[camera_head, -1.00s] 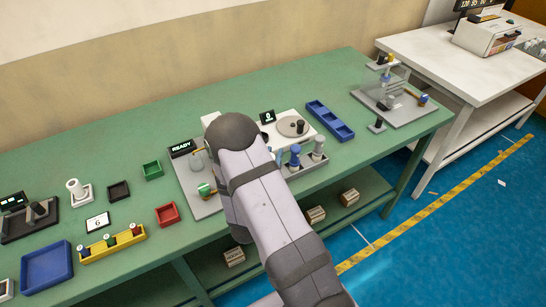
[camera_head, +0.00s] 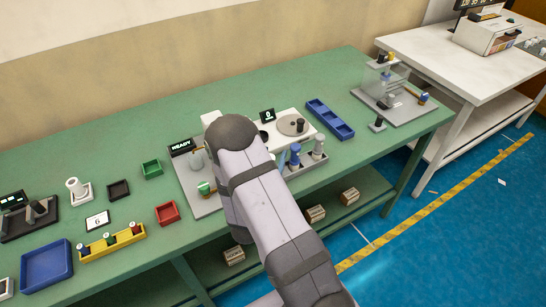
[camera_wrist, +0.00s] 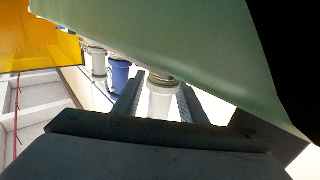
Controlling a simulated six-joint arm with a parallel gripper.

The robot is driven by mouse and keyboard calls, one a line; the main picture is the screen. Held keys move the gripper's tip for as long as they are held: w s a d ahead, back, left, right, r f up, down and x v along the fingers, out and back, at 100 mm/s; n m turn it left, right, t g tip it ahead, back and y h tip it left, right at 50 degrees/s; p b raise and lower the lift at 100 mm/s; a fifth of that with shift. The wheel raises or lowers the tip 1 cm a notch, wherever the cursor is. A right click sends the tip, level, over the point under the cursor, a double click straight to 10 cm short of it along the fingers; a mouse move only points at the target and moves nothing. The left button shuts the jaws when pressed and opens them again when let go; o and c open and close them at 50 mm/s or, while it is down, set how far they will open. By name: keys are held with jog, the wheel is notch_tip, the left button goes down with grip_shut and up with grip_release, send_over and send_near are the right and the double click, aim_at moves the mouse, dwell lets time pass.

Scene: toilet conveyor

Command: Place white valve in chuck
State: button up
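In the wrist view a white valve (camera_wrist: 162,98) with a grey collar stands between the two fingers of my gripper (camera_wrist: 162,92). The fingers are apart, with narrow light gaps beside the valve. A blue valve (camera_wrist: 118,75) and a grey-white valve (camera_wrist: 97,60) stand in a row to its left. In the head view the blue valve (camera_head: 295,155) and a grey valve (camera_head: 318,146) stand in a grey rack (camera_head: 312,168). My arm hides my gripper and the white valve there. I cannot tell which fixture is the chuck.
A grey station plate with a READY display (camera_head: 182,147) lies left of my arm. A white unit with a round plate (camera_head: 292,126) and display is behind the rack. A blue tray (camera_head: 330,121) and a grey fixture (camera_head: 398,105) lie to the right. Small bins are left.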

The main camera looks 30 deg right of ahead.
jog(key=shift+r, duration=0.1)
jog(key=b+v, duration=0.1)
jog(key=v, duration=0.1)
jog(key=b+v, duration=0.1)
jog(key=v, duration=0.3)
jog(key=shift+f+b, duration=0.35)
jog(key=shift+b, duration=0.05)
jog(key=shift+o, duration=0.5)
jog(key=shift+s+a+r, duration=0.1)
jog(key=shift+s+a, duration=0.35)
jog(key=shift+s, duration=0.1)
